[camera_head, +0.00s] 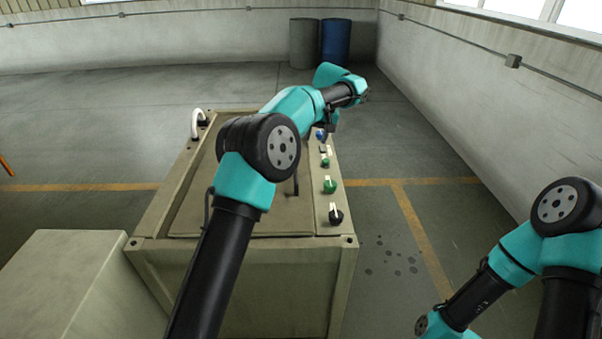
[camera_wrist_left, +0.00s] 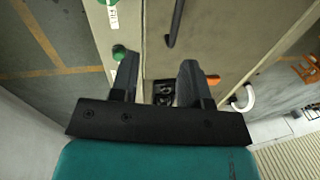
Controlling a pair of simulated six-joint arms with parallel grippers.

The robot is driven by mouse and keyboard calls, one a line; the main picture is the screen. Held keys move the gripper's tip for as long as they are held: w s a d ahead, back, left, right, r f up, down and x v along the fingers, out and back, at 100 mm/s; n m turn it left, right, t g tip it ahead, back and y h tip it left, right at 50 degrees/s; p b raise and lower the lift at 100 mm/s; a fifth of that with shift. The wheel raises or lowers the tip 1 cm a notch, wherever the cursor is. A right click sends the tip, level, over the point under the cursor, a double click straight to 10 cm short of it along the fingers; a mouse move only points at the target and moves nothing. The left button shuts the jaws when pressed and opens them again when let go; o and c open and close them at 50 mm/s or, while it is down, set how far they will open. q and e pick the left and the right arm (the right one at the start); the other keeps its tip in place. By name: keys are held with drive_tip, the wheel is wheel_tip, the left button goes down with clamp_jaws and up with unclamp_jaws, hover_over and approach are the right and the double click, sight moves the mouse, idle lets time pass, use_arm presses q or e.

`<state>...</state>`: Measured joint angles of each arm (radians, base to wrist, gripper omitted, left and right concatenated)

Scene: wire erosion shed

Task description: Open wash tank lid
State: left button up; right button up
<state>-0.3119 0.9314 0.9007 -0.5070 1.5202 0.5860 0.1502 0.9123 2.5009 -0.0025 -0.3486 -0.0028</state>
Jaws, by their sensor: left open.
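The wash tank (camera_head: 250,285) is a beige box in the middle of the head view. Its flat lid (camera_head: 200,195) lies shut on top, partly hidden by my left arm. A dark bar handle (camera_head: 296,183) shows on the lid beside my arm; it also shows at the top of the left wrist view (camera_wrist_left: 175,22). My left gripper (camera_head: 331,122) is small and dark above the far right of the tank. In the left wrist view its fingers (camera_wrist_left: 157,72) are apart, with nothing held between them. The handle lies beyond the fingertips, apart from them.
A strip of coloured knobs (camera_head: 330,186) runs along the tank's right side. A white curved pipe (camera_head: 194,124) stands at its far left corner. A beige block (camera_head: 65,275) stands at left. Grey and blue drums (camera_head: 336,40) stand far back. My right arm is at lower right.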

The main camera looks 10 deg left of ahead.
sight(297, 175)
use_arm(q)
drive_tip(key=a, duration=0.1)
drive_tip(key=a+r, duration=0.1)
drive_tip(key=a+r+n, duration=0.1)
drive_tip(key=shift+s+r, duration=0.25)
drive_tip(key=a+f, duration=0.1)
drive_tip(key=f, duration=0.4)
drive_tip(key=a+f, duration=0.1)
drive_tip(key=f, duration=0.5)
drive_tip(key=s+a+f, duration=0.1)
drive_tip(key=f, duration=0.5)
drive_tip(key=shift+c, duration=0.3)
clamp_jaws()
